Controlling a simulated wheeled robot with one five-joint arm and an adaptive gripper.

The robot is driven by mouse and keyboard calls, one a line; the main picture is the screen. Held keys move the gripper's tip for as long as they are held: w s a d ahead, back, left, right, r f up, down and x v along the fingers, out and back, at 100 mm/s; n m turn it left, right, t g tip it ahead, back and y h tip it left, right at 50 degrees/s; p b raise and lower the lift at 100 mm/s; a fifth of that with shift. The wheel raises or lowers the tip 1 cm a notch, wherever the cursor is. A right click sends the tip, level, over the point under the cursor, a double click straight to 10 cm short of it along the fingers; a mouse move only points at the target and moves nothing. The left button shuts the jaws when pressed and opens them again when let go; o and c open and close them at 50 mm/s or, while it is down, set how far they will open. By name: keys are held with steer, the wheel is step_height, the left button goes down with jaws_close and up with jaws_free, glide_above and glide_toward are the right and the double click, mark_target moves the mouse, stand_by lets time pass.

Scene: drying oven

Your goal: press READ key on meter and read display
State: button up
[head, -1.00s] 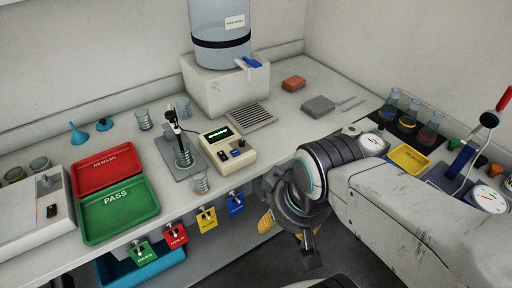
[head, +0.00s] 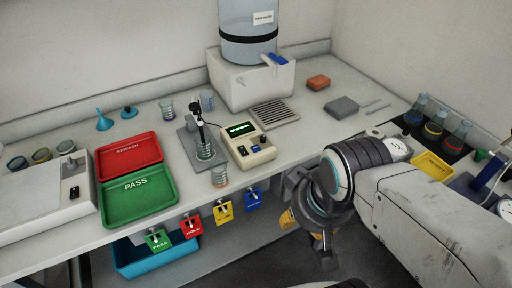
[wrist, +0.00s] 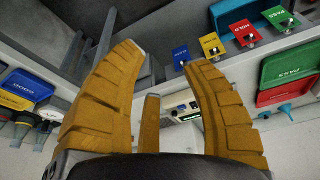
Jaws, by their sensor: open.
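The meter (head: 247,146) is a cream box on the bench with a lit green display (head: 240,130), too small to read, and a dark and a blue key on its front part. I cannot tell which key is READ. A probe on a stand (head: 199,125) dips into a beaker (head: 205,150) left of the meter. My gripper (head: 308,240) hangs in front of the bench edge, right of and below the meter, touching nothing. In the wrist view its yellow fingers (wrist: 165,80) are spread apart and empty; part of the meter (wrist: 185,112) shows between them.
A small beaker (head: 219,177) stands at the meter's front left. Green PASS (head: 155,212) and red REWASH (head: 105,165) trays lie left. Coloured tags (head: 223,211) hang along the bench front. A vented plate (head: 274,114) and water tank (head: 249,30) stand behind.

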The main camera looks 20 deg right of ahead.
jaws_close()
stand_by(1.4)
